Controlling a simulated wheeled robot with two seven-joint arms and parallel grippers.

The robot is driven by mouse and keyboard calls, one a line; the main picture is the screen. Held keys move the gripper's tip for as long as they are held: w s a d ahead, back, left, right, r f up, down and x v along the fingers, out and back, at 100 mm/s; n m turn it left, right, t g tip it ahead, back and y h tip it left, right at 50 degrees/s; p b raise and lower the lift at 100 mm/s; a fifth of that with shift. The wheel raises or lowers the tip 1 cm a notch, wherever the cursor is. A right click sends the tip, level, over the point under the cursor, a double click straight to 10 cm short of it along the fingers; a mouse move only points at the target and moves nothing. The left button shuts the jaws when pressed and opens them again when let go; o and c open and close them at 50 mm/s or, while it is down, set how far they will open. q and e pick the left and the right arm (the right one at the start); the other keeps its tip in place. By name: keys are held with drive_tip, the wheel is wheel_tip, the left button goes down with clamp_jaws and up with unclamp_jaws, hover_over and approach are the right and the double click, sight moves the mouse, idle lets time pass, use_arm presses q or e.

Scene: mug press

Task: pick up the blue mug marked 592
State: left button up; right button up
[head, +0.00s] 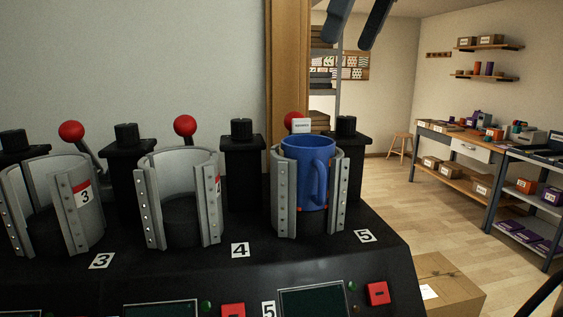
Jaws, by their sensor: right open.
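The blue mug (306,172) stands upright inside the open-fronted metal clamp (284,205) beside the label 5. Its handle points toward me through the clamp's front gap. No 592 marking can be read on it from here. My right gripper (349,42) shows at the top edge as two dark fingers, open and empty. In the picture it is above and slightly right of the mug, clear of it. My left gripper is not in view.
Two more clamps, at label 3 (102,261) and label 4 (240,250), hold no mug. Red-knobbed levers (185,126) and black posts (242,165) stand around the clamps. A cardboard box (446,285) sits right of the press. Workbenches (465,170) line the right wall.

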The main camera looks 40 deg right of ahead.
wheel_tip(320, 180, down, 4)
hover_over(332, 145)
wheel_tip(332, 145, down, 4)
drive_tip(key=shift+d+r+b, duration=0.1)
drive_tip(key=shift+b, duration=0.2)
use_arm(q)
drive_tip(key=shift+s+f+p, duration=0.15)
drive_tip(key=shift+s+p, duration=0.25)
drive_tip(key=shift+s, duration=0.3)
use_arm(e)
drive_tip(key=x, duration=0.6)
drive_tip(key=shift+w, duration=0.2)
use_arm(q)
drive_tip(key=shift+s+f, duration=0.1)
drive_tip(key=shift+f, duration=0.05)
use_arm(e)
drive_tip(key=c, duration=1.7)
